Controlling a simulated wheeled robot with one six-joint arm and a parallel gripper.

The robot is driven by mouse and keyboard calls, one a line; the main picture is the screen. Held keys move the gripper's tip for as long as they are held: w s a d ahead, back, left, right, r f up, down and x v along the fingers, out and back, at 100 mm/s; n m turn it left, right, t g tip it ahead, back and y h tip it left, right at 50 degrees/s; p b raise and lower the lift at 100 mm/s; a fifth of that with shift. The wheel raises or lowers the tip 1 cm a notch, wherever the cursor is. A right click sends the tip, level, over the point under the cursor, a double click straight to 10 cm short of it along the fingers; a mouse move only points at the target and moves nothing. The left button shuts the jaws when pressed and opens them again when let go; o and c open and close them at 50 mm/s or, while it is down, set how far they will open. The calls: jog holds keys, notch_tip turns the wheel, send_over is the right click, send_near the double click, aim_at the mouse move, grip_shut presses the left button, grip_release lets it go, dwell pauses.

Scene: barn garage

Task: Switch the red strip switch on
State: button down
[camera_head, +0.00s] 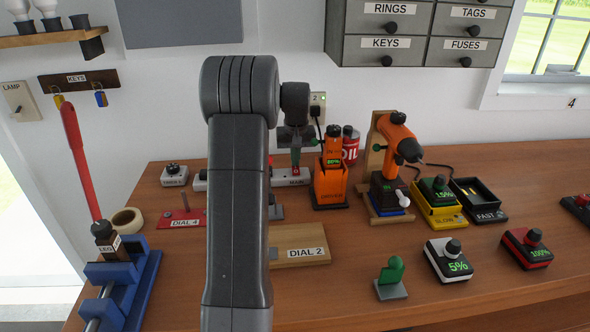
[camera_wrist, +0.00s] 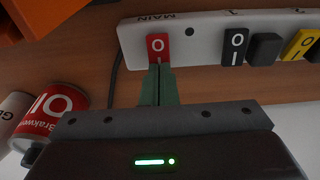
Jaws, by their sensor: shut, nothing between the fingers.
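The red strip switch (camera_wrist: 157,47) sits at the MAIN end of a white power strip (camera_wrist: 190,22) in the wrist view. It is marked with a white O and a line. My gripper (camera_wrist: 158,70) has its green fingers shut together, with the tips at the lower edge of the red switch, touching it or very close. In the head view my gripper (camera_head: 295,162) points down over the MAIN end of the strip (camera_head: 290,181). My arm hides the middle of the strip there. I cannot tell which way the switch is tilted.
In the wrist view a black switch (camera_wrist: 236,45) and a yellow switch (camera_wrist: 301,43) stand farther along the strip. In the head view an orange charger-like tool (camera_head: 331,180), an oil can (camera_head: 350,148) and an orange drill (camera_head: 396,138) stand close to the right.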

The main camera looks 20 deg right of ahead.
jog(key=shift+f, duration=0.3)
notch_tip(320, 180, up, 7)
jog(key=p, duration=0.5)
jog(key=shift+p, duration=0.4)
jog(key=shift+f, duration=0.1)
